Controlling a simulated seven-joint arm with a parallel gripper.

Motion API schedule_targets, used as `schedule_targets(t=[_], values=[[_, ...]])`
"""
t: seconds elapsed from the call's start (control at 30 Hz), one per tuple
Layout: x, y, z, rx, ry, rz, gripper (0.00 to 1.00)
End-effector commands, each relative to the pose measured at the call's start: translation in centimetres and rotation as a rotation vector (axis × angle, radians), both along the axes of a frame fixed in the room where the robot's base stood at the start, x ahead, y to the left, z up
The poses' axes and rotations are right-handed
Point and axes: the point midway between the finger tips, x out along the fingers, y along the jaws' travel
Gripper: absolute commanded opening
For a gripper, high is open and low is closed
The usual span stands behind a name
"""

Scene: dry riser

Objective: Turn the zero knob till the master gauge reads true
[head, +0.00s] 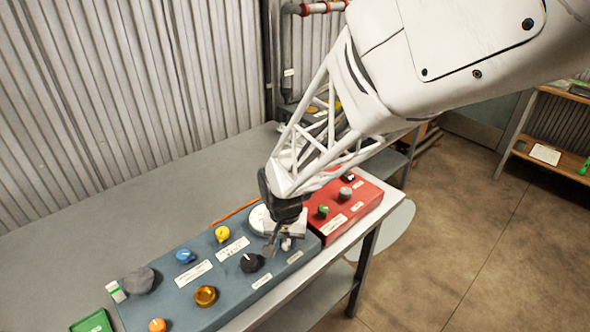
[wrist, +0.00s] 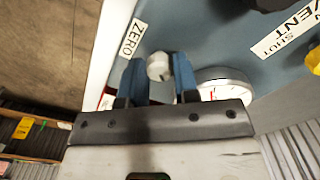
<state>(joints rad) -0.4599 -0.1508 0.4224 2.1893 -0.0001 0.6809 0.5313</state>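The zero knob (wrist: 158,66) is a small pale grey knob on the blue panel (head: 180,292), beside a white label reading ZERO (wrist: 133,38). My gripper (wrist: 158,72) points at the panel in the wrist view. Its two blue fingers stand on either side of the knob and appear to touch it. In the head view the knob (head: 287,244) shows just beside the dark fingertips, which partly block it. The master gauge, a round white dial (wrist: 226,85), is partly hidden behind my gripper in both views. Its reading cannot be made out.
The blue panel also bears a black knob (head: 251,262), a yellow knob (head: 222,234), a blue knob (head: 185,255) and amber and orange ones. A red box (head: 345,208) with knobs stands directly right.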

Motion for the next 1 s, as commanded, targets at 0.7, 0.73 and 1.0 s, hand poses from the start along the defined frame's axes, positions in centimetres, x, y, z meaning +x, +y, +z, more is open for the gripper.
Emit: schedule_targets(t=[0.7,0.73,1.0], values=[[0.0,0.0,1.5,0.001,-0.001,0.001,0.53],[0.0,0.0,1.8,0.001,-0.002,0.001,0.53],[0.1,0.0,5.3,0.002,-0.003,0.001,0.53]])
